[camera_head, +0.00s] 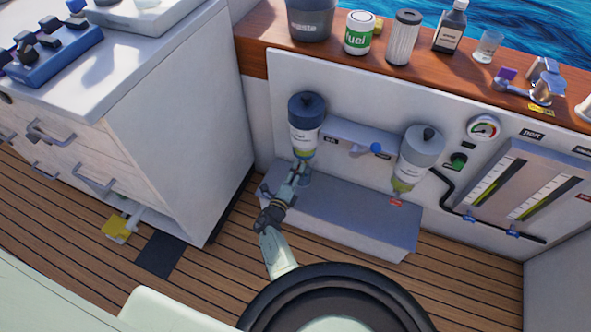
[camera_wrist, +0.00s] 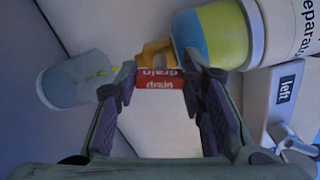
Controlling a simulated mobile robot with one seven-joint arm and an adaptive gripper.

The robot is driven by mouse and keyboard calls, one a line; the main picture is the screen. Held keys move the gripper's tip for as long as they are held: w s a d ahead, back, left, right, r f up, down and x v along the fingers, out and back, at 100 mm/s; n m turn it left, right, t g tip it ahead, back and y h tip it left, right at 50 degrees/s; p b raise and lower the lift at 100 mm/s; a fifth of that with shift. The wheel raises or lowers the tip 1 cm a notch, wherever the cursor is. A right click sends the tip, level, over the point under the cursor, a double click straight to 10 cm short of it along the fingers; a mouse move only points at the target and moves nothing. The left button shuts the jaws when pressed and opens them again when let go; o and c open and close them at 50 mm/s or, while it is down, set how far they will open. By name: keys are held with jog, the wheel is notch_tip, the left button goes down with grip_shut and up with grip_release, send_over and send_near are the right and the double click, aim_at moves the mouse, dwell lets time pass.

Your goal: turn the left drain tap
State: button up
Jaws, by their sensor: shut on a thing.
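The left separator (camera_head: 305,127) has a dark blue top, a white body and a bowl with yellow and blue in it. The bowl (camera_wrist: 208,38) also shows in the wrist view. A red drain tap (camera_wrist: 160,78) marked "drain" sits at the end of an orange stem (camera_wrist: 155,50) under the bowl. My gripper (camera_wrist: 158,88) is shut on this tap, one finger on either side. In the head view my gripper (camera_head: 300,170) is just below the left separator, where it hides the tap. A "left" label (camera_wrist: 286,88) is beside the separator.
A translucent cup (camera_wrist: 72,82) with yellow-green marks is near the tap. The right separator (camera_head: 420,150) has a grey top and its own red tag (camera_head: 396,202). A grey step (camera_head: 345,215) lies below both. A drawer cabinet (camera_head: 150,130) stands at left.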

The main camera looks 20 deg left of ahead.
jog(key=shift+w+n+p, duration=0.1)
jog(key=shift+n+p, duration=0.4)
jog(key=shift+n, duration=1.2)
jog(key=o, duration=1.1)
jog(key=shift+o, duration=0.2)
jog(key=s, duration=1.2)
jog(key=shift+a, duration=0.2)
